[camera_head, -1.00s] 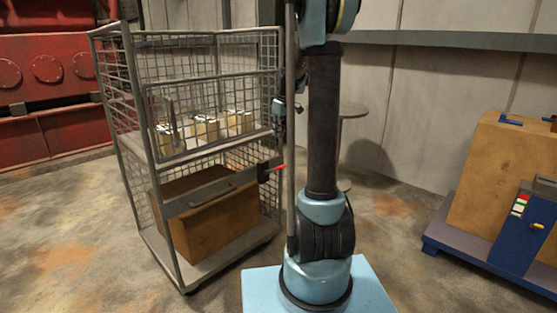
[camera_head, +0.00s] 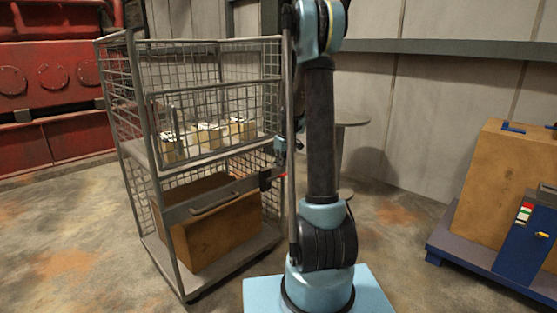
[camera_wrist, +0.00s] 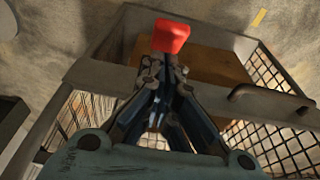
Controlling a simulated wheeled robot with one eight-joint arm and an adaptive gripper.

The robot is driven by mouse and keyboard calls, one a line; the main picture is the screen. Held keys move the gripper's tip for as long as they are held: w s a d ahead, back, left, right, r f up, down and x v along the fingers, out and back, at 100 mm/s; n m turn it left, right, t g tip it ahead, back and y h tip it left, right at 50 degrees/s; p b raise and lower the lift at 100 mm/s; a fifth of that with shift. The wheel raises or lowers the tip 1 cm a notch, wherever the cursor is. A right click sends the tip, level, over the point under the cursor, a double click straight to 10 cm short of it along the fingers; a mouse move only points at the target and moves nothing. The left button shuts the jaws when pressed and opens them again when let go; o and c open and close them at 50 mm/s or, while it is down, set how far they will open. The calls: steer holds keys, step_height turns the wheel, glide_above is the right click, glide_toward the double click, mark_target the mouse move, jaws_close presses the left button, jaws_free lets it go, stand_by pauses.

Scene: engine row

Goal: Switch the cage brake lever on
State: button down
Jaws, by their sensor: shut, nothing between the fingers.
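The wire cage trolley (camera_head: 212,42) stands left of my arm. Its brake lever ends in a red knob (camera_head: 284,174) at the right end of the grey front bar, and only a little of the red shows there. In the wrist view the red knob (camera_wrist: 171,37) is large, just beyond my fingertips. My gripper (camera_wrist: 164,72) is shut and empty, pointing at the knob; I cannot tell whether it touches. In the head view my wrist is beside the cage's right front post, just above the lever, and my fingers are mostly hidden.
A brown box (camera_head: 225,228) sits on the cage's lower deck, and several pale items (camera_head: 207,134) on its shelf. A round grey table (camera_head: 350,118) stands behind my arm. A blue pallet (camera_head: 470,252) carries a crate at right. Open floor lies between.

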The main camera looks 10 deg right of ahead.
steer(key=shift+s+d+f, duration=0.15)
steer(key=shift+s+f, duration=0.1)
steer(key=shift+f, duration=0.1)
steer(key=shift+d, duration=0.1)
